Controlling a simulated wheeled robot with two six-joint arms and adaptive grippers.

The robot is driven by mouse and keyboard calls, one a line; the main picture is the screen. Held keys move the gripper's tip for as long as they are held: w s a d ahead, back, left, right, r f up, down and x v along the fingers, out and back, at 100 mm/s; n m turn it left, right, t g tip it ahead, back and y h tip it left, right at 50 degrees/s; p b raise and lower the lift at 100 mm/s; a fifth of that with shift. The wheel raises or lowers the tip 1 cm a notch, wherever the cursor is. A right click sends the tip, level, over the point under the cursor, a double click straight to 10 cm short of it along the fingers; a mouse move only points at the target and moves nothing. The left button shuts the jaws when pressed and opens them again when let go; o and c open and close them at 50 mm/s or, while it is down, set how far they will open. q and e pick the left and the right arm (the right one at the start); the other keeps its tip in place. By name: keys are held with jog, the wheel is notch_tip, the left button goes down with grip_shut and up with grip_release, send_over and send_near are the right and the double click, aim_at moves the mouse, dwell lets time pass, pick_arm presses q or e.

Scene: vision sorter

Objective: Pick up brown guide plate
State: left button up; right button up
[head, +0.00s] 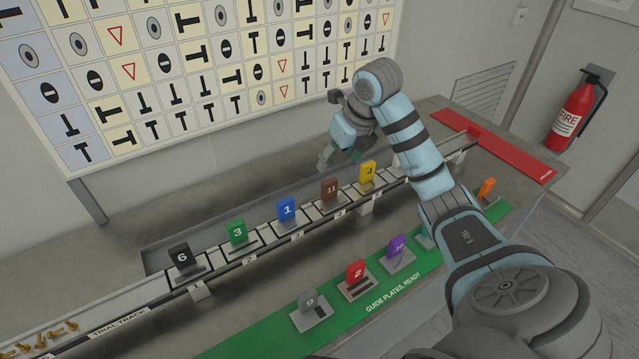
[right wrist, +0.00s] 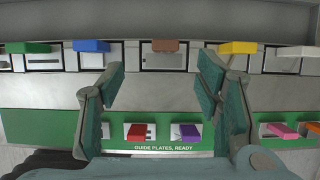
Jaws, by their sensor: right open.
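The brown guide plate (head: 329,189), marked 11, stands upright in a grey base on the trial track, between the blue plate and the yellow plate. In the right wrist view the brown plate (right wrist: 164,46) shows from above, beyond and between the fingertips. My right gripper (head: 339,156) is open and empty, above the track side towards the wall board and apart from the brown plate. Its two fingers (right wrist: 163,75) are spread wide in the right wrist view. My left gripper is not in view.
Blue (head: 287,208), yellow (head: 367,173), green (head: 237,232) and black (head: 180,255) plates stand along the track. A green strip (head: 262,335) in front holds more plates, including red (head: 355,272) and purple (head: 397,246). Brass pieces (head: 62,331) lie at the left end.

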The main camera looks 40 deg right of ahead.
jog(key=b, duration=0.7)
send_over(331, 189)
jog(key=s, duration=0.3)
jog(key=f, duration=0.7)
jog(key=shift+w+a, duration=0.1)
jog(key=shift+a, duration=0.2)
jog(key=x, duration=0.5)
jog(key=shift+w+d+f, duration=0.2)
jog(key=shift+w+d, duration=0.05)
jog(key=shift+w, duration=0.15)
jog(key=shift+w+f, duration=0.1)
jog(key=shift+f, duration=0.2)
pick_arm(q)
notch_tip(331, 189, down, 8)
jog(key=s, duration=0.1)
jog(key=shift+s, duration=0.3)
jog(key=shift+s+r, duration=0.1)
pick_arm(e)
jog(key=c, duration=1.4)
